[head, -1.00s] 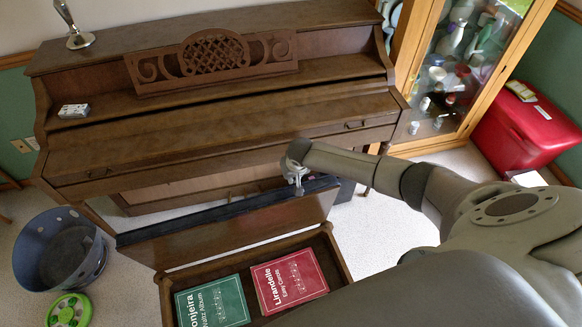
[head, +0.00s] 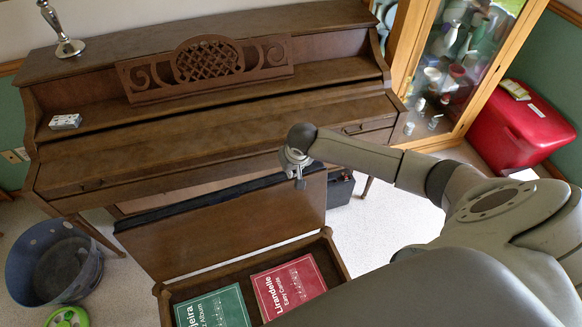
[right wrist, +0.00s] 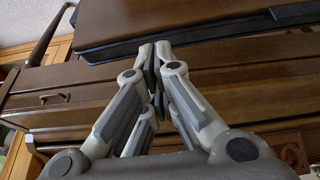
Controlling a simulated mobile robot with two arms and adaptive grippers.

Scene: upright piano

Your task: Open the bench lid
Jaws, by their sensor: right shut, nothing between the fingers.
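The bench lid (head: 230,225) stands raised at the back of the open bench (head: 342,262), leaning toward the piano, with its brown underside facing me and black padding along its top edge. Inside the bench lie a green book (head: 215,308) and a red book (head: 288,285). My right gripper (head: 299,180) is shut and empty, in front of the lid's upper right part; I cannot tell whether it touches. In the right wrist view, my shut fingers (right wrist: 155,55) point at the lid (right wrist: 190,22). My left gripper is out of view.
The upright piano (head: 215,125) stands just behind the lid, with a small white box (head: 65,121) and a silver candlestick (head: 62,35) on it. A blue bin (head: 50,265) is at the left. A red chest (head: 520,122) and glass cabinet (head: 445,75) are at the right.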

